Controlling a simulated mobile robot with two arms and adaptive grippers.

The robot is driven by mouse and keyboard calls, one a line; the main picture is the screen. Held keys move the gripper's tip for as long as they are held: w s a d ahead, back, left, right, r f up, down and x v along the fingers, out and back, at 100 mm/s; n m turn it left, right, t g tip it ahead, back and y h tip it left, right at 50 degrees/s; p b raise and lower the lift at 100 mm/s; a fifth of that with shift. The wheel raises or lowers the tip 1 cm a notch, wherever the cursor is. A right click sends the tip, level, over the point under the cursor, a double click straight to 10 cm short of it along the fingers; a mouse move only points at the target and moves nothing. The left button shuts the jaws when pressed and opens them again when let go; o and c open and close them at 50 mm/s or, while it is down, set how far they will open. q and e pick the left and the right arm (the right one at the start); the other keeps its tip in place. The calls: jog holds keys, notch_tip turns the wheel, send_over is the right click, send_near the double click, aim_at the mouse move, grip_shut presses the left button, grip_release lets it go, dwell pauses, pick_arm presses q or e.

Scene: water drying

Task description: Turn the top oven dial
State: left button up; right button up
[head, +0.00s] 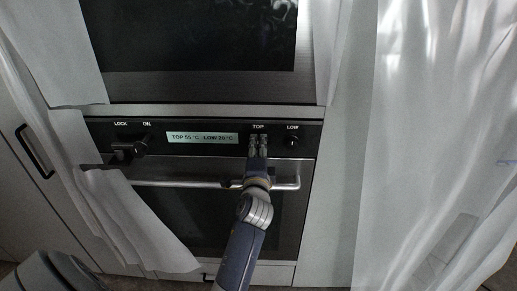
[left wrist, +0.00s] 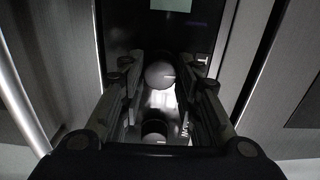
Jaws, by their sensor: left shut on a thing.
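The oven's black control panel (head: 215,141) runs across below a dark upper door. Its display (head: 202,137) reads TOP 55 °C, LOW 20 °C. My left gripper (head: 258,142) reaches up to the panel under the TOP label and is shut on the top dial, which it mostly hides in the head view. In the left wrist view the top dial (left wrist: 160,75), round with a light mark, sits between the two fingers. The low dial (head: 292,141) is just to the right of the gripper. My right gripper is not in view.
The lock knob (head: 128,149) is at the panel's left. The oven door's bar handle (head: 190,184) runs below the panel, under my left gripper. White sheets (head: 430,130) hang at the right, and another covers part of the door's left side.

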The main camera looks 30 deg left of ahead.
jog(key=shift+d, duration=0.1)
pick_arm(q)
jog(key=o, duration=1.1)
jog(key=shift+c, duration=0.2)
